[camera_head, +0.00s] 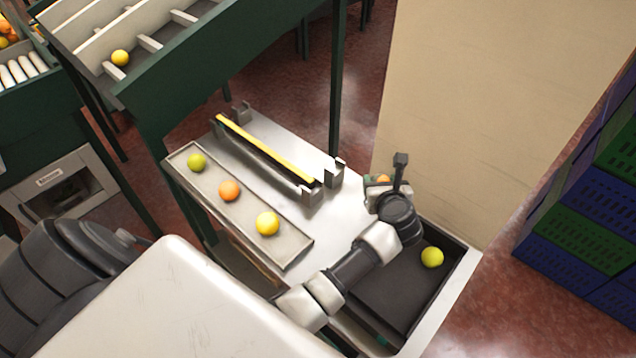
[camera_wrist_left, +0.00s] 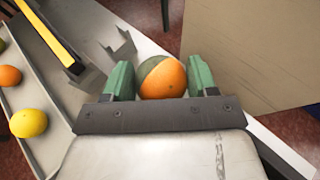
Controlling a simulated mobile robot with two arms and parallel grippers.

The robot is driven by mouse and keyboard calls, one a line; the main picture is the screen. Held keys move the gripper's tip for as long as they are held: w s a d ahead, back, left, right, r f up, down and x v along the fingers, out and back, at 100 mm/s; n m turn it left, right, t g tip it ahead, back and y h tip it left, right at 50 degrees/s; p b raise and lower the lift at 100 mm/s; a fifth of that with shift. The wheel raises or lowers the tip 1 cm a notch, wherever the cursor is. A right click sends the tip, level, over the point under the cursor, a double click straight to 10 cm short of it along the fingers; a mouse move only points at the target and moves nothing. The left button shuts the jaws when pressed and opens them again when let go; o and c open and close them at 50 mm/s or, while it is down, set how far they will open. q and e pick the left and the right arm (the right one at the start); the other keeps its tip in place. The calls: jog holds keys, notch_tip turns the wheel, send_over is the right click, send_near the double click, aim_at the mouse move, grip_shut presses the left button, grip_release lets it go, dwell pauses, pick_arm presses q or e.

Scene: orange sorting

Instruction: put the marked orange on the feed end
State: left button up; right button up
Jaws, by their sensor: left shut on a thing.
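My left gripper (camera_head: 381,184) is over the metal table, near the back edge of the dark bin. In the left wrist view its green fingers (camera_wrist_left: 160,80) are shut on an orange (camera_wrist_left: 168,82) with a dark green patch on its upper left side. In the head view only a small part of this orange (camera_head: 384,179) shows, with the wrist in front of it. I cannot tell which part of the scene is the feed end. My right gripper is not in view.
A shallow tray (camera_head: 292,256) holds a yellow-green, an orange and a yellow fruit. A yellow-topped rail (camera_head: 265,148) stands between metal brackets. The dark bin (camera_head: 389,299) holds one yellow fruit (camera_head: 432,257). A tan panel (camera_head: 480,100) stands behind; stacked crates (camera_head: 585,225) stand at right.

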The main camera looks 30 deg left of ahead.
pick_arm(q)
send_over(334, 216)
notch_tip(334, 216, down, 6)
jog(key=shift+r+b, duration=0.1)
jog(key=shift+b, duration=0.2)
jog(key=shift+f, duration=0.2)
notch_tip(334, 216, down, 4)
jog(key=b, duration=0.3)
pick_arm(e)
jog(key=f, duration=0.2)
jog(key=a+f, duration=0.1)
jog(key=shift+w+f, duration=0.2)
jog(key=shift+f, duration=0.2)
pick_arm(q)
jog(key=shift+b, duration=0.3)
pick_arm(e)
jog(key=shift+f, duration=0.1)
pick_arm(q)
jog(key=shift+f, duration=0.15)
jog(key=o, duration=0.9)
jog(key=shift+o, duration=0.2)
